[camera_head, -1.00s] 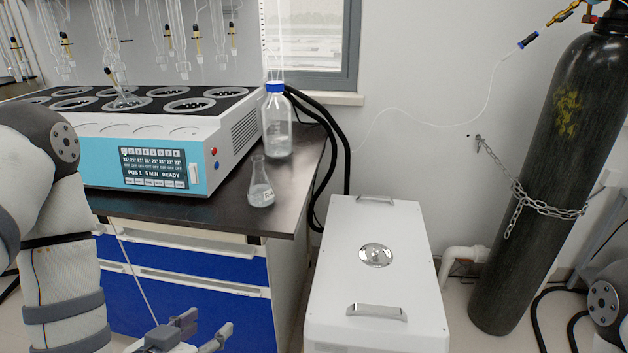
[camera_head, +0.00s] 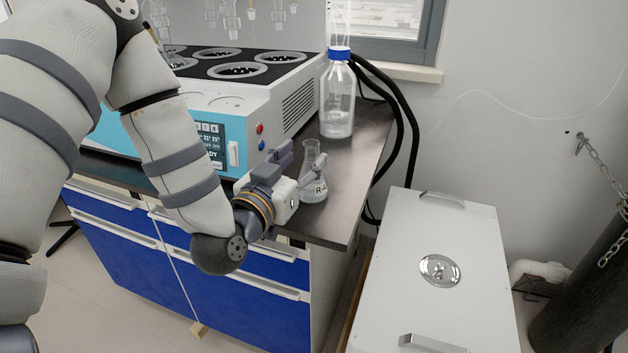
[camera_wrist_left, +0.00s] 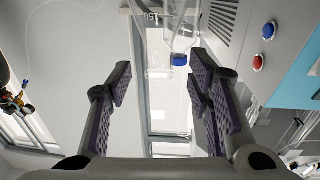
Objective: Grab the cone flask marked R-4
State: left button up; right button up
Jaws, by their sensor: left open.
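The clear cone flask marked R-4 (camera_head: 315,190) stands upright near the front right corner of the dark bench top. My left gripper (camera_head: 303,158) is open and empty, right beside the flask on its left, at about the height of its neck. One finger overlaps the flask in the head view, and I cannot tell whether they touch. In the left wrist view, clear glass with a "150" mark (camera_wrist_left: 154,17) shows at the top, beyond the two spread fingers (camera_wrist_left: 161,82). My right gripper is not in view.
A clear bottle with a blue cap (camera_head: 338,100) stands behind the flask. The blue and white distiller (camera_head: 262,110) is to the left. Black hoses (camera_head: 408,130) run down behind the bench, and a white box (camera_head: 440,235) stands to its right.

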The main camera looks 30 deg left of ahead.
aim_at(308, 152)
pick_arm(q)
jog(key=w, duration=0.4)
jog(key=shift+w+a, duration=0.15)
jog(key=shift+a, duration=0.15)
jog(key=shift+r, duration=0.1)
grip_shut()
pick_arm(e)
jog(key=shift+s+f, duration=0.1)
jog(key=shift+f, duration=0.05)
